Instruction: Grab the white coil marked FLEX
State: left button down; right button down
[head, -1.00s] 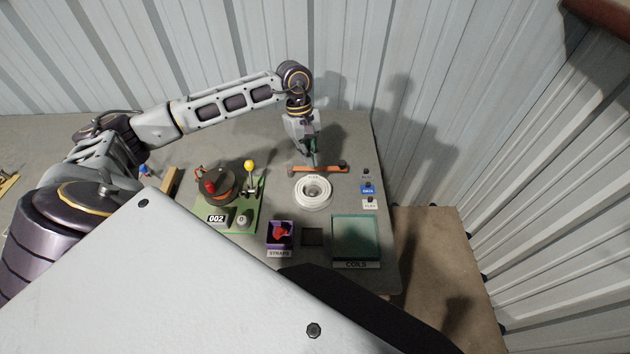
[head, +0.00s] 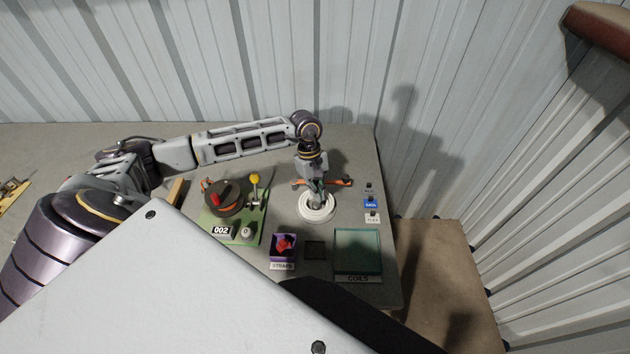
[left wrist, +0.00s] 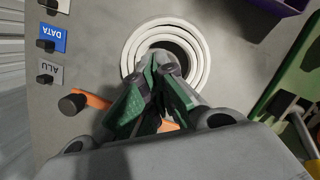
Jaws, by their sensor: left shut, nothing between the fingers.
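The white coil (head: 317,213) lies on the table below my left gripper (head: 317,201). In the left wrist view the coil (left wrist: 134,38) shows as stacked white rings around a dark centre hole. My left gripper's fingers (left wrist: 160,62) are shut and empty, their tips over the coil's hole. I cannot tell how far they reach into it. No FLEX mark is readable on the coil itself. A tag reading FLEX (head: 373,218) stands at the table's right side. My right gripper is not in view.
An orange bar (head: 340,182) lies just behind the coil. A green board with a reel (head: 226,196) stands left. In front are a purple STRAPS bin (head: 283,265) and a teal COILS tray (head: 358,279). A blue DATA tag (head: 371,203) stands right.

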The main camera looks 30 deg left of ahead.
pick_arm(q)
jog(key=shift+x, duration=1)
